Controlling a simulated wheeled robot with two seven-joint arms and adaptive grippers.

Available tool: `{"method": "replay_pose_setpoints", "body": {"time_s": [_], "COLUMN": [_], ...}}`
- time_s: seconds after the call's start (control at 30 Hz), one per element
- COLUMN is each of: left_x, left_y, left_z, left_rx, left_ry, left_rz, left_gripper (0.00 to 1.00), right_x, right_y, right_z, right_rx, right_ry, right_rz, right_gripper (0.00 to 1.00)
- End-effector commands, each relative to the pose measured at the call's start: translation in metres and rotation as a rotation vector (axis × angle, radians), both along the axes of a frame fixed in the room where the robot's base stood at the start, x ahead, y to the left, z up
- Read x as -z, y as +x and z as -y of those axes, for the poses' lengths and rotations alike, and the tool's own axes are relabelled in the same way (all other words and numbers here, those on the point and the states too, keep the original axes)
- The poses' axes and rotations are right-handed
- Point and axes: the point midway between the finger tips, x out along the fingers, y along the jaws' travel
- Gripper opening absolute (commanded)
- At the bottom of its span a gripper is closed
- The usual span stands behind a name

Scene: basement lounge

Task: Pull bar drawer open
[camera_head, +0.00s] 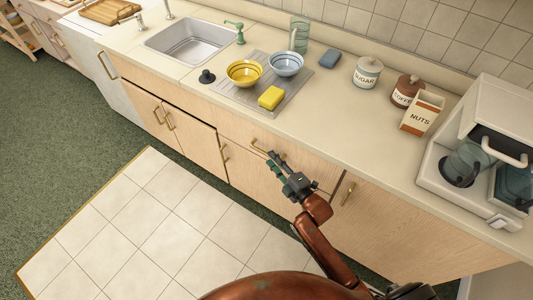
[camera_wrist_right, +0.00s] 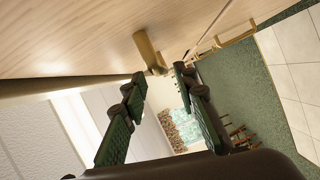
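The bar drawer (camera_head: 240,142) is a light wood front under the countertop, with a brass bar handle (camera_head: 258,147). It looks closed. My right gripper (camera_head: 274,160) is in front of this drawer, its tips close to the right end of the handle. In the right wrist view the gripper (camera_wrist_right: 160,76) has its two green-padded fingers apart. A brass handle (camera_wrist_right: 147,48) shows just beyond the gap between the tips; I cannot tell whether they touch it. My arm and gripper hide part of the drawer front. My left gripper is not in view.
The countertop (camera_head: 330,115) above holds bowls, a yellow sponge (camera_head: 270,97), canisters, a nuts box (camera_head: 422,112) and a coffee machine (camera_head: 478,160). Neighbouring cabinet doors have brass handles (camera_head: 348,193). The tiled floor (camera_head: 150,230) in front is clear.

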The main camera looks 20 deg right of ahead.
Motion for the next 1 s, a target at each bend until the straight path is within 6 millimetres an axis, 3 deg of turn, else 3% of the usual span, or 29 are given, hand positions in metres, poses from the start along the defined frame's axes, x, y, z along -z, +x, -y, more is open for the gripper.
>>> {"method": "replay_pose_setpoints", "body": {"time_s": [0.13,0.3,0.67,1.0], "left_x": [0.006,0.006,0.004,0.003], "left_y": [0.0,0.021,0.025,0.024], "left_z": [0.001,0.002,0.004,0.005], "left_rx": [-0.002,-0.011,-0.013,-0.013], "left_ry": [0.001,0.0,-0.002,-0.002], "left_rz": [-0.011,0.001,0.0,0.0], "left_gripper": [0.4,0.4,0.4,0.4], "right_x": [0.004,0.006,0.005,0.005], "right_y": [0.023,0.04,0.044,0.044], "right_z": [-0.006,-0.011,-0.012,-0.012], "right_rx": [0.0,0.001,0.001,0.001], "right_ry": [0.002,0.001,0.0,0.0], "right_rz": [-0.001,-0.003,-0.002,-0.002], "right_gripper": [0.27,0.27,0.27,0.04]}}
